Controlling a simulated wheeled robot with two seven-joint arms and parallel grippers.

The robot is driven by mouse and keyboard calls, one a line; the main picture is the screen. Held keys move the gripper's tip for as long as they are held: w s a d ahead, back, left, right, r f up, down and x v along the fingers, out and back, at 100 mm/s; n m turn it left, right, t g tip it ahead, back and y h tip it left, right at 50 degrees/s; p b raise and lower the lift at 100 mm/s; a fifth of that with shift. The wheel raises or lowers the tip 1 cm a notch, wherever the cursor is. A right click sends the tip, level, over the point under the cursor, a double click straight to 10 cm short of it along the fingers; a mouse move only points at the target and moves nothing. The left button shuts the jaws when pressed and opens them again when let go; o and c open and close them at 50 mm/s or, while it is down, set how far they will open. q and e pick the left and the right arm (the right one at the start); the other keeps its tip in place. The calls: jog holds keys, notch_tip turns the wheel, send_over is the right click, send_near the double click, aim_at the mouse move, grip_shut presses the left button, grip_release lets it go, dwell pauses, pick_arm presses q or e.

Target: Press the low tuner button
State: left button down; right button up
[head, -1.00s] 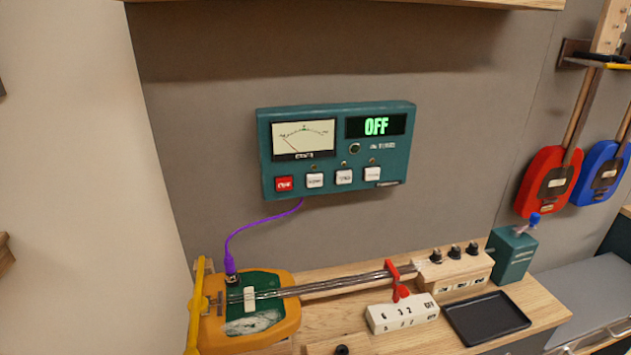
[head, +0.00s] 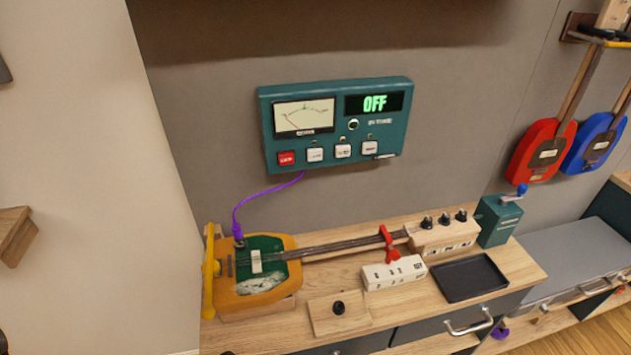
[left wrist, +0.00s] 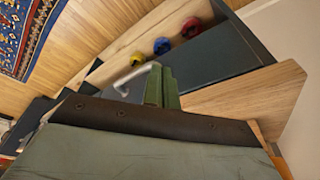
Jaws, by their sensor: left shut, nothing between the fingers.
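A teal tuner box (head: 335,122) hangs on the grey wall in the head view, with a needle meter and a display reading OFF. Along its lower edge are a red button (head: 286,158) and three white buttons, the leftmost (head: 315,155), a middle one (head: 343,151) and the right one (head: 370,148). Their labels are too small to read surely. My left gripper (left wrist: 160,86) shows in the left wrist view, its green fingers together and empty, above the floor near a drawer handle. Neither gripper is in the head view.
Below the tuner, a wooden bench (head: 440,308) carries a yellow guitar-like instrument (head: 262,290) with a purple cable (head: 255,197), a white block (head: 394,273), a black tray (head: 468,278) and a teal crank box (head: 498,221). Red and blue instruments (head: 541,152) hang at right.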

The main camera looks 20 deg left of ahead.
aim_at(315, 155)
pick_arm(q)
jog(key=w+d+r+t+h+p, duration=0.1)
jog(key=w+r, duration=0.1)
jog(key=r, duration=0.4)
jog(key=w+d+r+t+p, duration=0.1)
jog(key=w+r, duration=0.2)
jog(key=r, duration=0.4)
jog(key=w+a+r+n+t+p, duration=0.1)
jog(key=w+r+n+t, duration=0.9)
jog(key=w+r, duration=0.9)
jog(key=w+t, duration=0.3)
jog(key=shift+w+r+t+h, duration=0.15)
jog(key=shift+r+t+h, duration=0.15)
jog(key=shift+h, duration=0.1)
jog(key=shift+w+a, duration=0.1)
jog(key=shift+a, duration=0.1)
jog(key=w+a+b, duration=0.2)
jog(key=w+a, duration=0.3)
jog(key=w, duration=0.1)
jog(key=shift+w+a, duration=0.15)
jog(key=shift+w, duration=0.2)
jog(key=shift+w, duration=0.1)
jog(key=shift+w+a, duration=0.25)
